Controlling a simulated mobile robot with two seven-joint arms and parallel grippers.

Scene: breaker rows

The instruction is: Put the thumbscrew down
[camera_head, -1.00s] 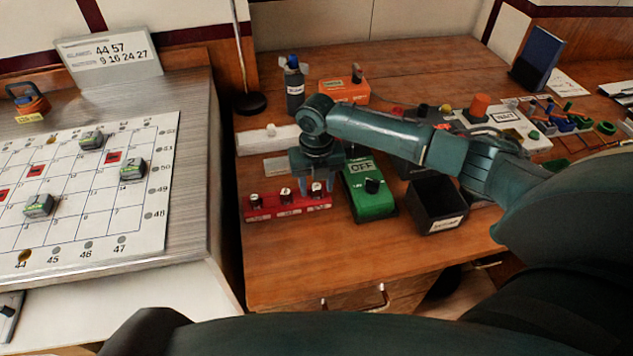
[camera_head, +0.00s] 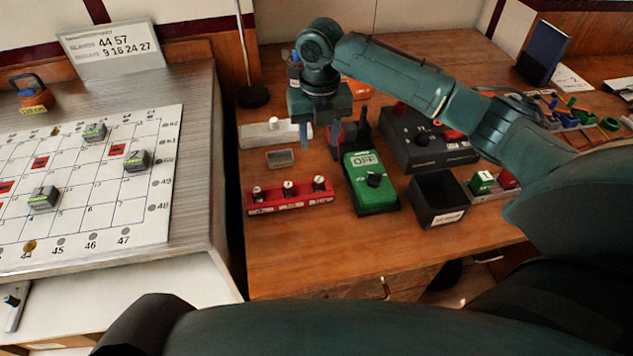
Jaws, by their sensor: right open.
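A red rack (camera_head: 291,206) lies on the wooden bench. Three small dark pieces with pale tops stand upright in it; they look like thumbscrews. The right-hand thumbscrew (camera_head: 319,183) stands at the rack's right end. My right gripper (camera_head: 320,136) is open, with its fingers pointing down and nothing seen between them. It hangs above and behind the rack, clear of the thumbscrews. My left gripper is out of view.
A dark box with knobs (camera_head: 428,137) is behind. The bench front (camera_head: 310,255) is clear. A gridded board (camera_head: 90,185) lies on the left desk.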

